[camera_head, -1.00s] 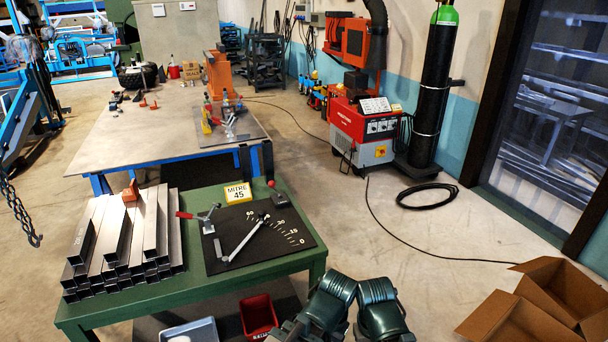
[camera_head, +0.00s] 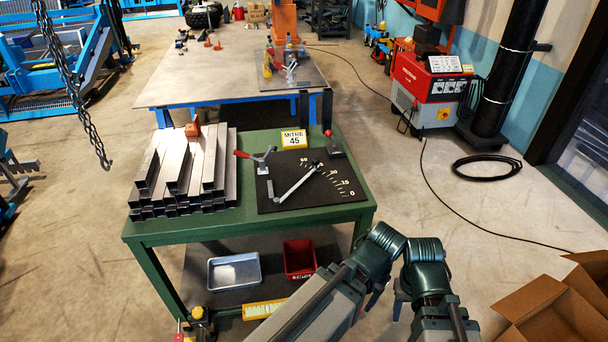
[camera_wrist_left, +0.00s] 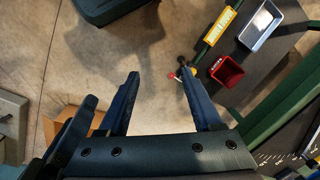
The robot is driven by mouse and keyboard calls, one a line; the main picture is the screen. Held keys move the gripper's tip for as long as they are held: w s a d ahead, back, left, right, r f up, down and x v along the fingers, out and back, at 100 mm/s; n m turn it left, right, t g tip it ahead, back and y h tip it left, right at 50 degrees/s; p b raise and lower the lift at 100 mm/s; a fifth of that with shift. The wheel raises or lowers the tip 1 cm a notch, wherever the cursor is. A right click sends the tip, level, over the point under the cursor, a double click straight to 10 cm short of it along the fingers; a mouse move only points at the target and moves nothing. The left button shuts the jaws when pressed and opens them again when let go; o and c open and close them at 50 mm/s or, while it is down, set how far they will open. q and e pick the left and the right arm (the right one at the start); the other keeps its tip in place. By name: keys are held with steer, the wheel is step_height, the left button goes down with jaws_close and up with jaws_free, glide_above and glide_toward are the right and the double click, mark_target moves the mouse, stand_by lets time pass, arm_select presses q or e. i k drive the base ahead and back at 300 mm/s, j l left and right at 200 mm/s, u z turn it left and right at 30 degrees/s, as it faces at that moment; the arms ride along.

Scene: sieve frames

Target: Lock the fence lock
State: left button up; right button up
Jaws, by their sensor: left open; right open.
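On the green table, a black angle plate (camera_head: 333,197) carries a pale fence bar (camera_head: 298,185) lying diagonally over a printed scale. A red-handled clamp (camera_head: 262,158) stands at the plate's back left corner. A red-knobbed lever (camera_head: 328,133) stands at its back right. I cannot tell which one is the fence lock. My right gripper (camera_head: 388,299) shows only partly, low between my arms, clear of the table. My left gripper (camera_wrist_left: 162,95) is open and empty above the floor in the left wrist view. Its fingers are not clear in the head view.
Stacked metal tubes (camera_head: 185,180) cover the table's left side. A yellow MITRE 45 sign (camera_head: 294,139) stands behind the plate. A red bin (camera_head: 300,260) and grey tray (camera_head: 234,271) sit on the lower shelf. Cardboard boxes (camera_head: 548,315) lie at the right.

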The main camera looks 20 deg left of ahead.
mark_target(328, 133)
steer(key=i+j, duration=0.25)
steer(key=j, duration=0.15)
steer(key=i+j, duration=0.2)
steer(key=j, duration=0.2)
steer(key=i+j, duration=0.25)
steer(key=j, duration=0.15)
